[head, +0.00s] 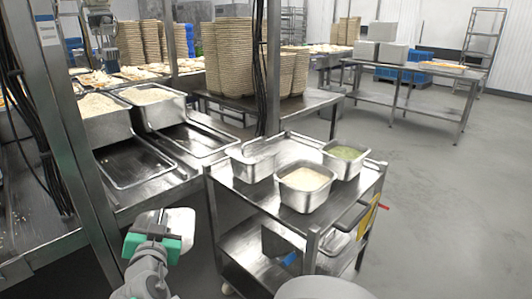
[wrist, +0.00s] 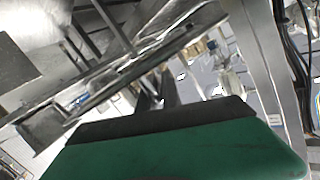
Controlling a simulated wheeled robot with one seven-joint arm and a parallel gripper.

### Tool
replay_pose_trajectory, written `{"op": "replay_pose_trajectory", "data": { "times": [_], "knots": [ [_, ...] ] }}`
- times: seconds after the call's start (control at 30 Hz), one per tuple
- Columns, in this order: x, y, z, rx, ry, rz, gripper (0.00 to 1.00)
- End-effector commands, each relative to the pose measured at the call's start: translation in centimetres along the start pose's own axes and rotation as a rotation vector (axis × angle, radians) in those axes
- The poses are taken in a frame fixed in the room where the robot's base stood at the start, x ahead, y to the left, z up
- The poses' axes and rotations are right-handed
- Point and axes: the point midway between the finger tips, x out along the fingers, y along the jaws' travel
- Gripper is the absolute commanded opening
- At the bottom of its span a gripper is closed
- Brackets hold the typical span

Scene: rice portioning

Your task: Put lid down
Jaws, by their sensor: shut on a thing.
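My gripper (head: 156,240), with green fingers and dark pads, is at the lower left of the head view. It is shut on a light metal lid (head: 181,219), seen as a rounded pale plate just beyond the fingers. The lid is held in the air to the left of the steel cart (head: 238,190), in front of the left counter. In the wrist view a green finger (wrist: 190,150) fills the bottom. A tilted metal sheet crosses above it; I cannot tell whether that is the lid.
The cart carries an empty-looking steel pan (head: 250,163), a pan of pale food (head: 304,186) and a pan of green food (head: 345,158). The counter holds rice pans (head: 152,107) and dark empty trays (head: 136,166). A steel post (head: 75,130) stands left of my gripper.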

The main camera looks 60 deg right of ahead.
Motion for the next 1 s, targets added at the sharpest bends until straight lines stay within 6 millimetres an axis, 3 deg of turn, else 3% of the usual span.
{"op": "replay_pose_trajectory", "data": {
  "times": [0.03, 0.2, 0.4, 0.5, 0.6, 0.77, 1.0],
  "knots": [
    [0.7, 1.6, -4.7, 0.01, 0.027, 0.079, 0.0],
    [2.1, 10.2, -14.3, 0.055, 0.126, 0.349, 0.0],
    [0.2, 20.5, -24.2, 0.101, 0.242, 0.644, 0.0],
    [-1.4, 24.5, -27.6, 0.118, 0.289, 0.756, 0.0],
    [-2.8, 27.2, -29.5, 0.129, 0.32, 0.831, 0.0],
    [-3.2, 29.1, -30.1, 0.134, 0.339, 0.877, 0.0],
    [2.4, 31.7, -29.1, 0.133, 0.337, 0.879, 0.0]
  ]
}}
